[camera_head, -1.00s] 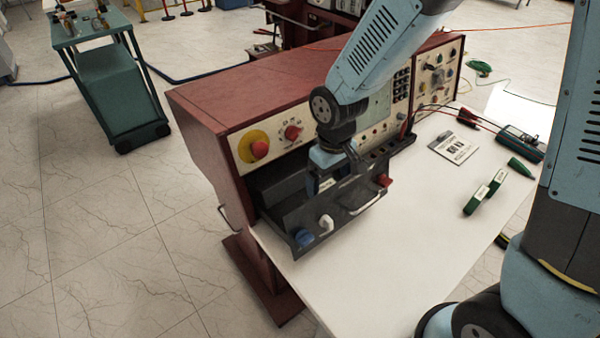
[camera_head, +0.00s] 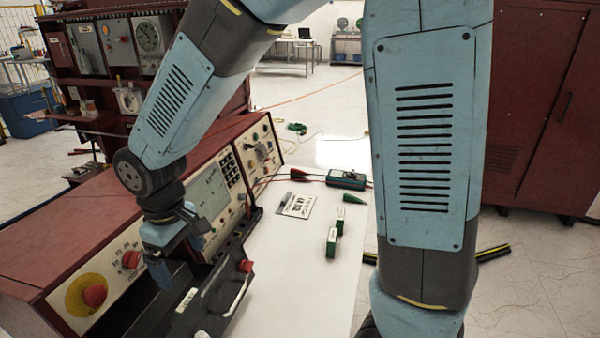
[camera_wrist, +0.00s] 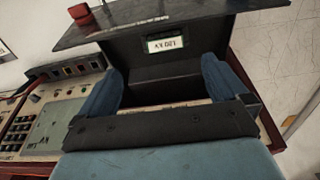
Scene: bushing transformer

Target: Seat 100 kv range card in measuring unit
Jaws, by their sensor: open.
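The measuring unit appears to be the dark open drawer (camera_head: 215,290) in the red console's front, with a pale handle and a red knob. My gripper (camera_head: 180,258) is open and empty over the drawer. In the wrist view, my gripper's blue fingers (camera_wrist: 162,82) stand apart above the dark drawer (camera_wrist: 125,50). A white label (camera_wrist: 165,44) shows on a dark wall between them, its text unreadable. Two green blocks with white labels, one nearer (camera_head: 332,243) and one farther (camera_head: 340,220), lie on the white tabletop. I cannot tell which thing is the 100 kV range card.
The red console (camera_head: 90,235) with knobs runs along the left. The tabletop's near part is clear.

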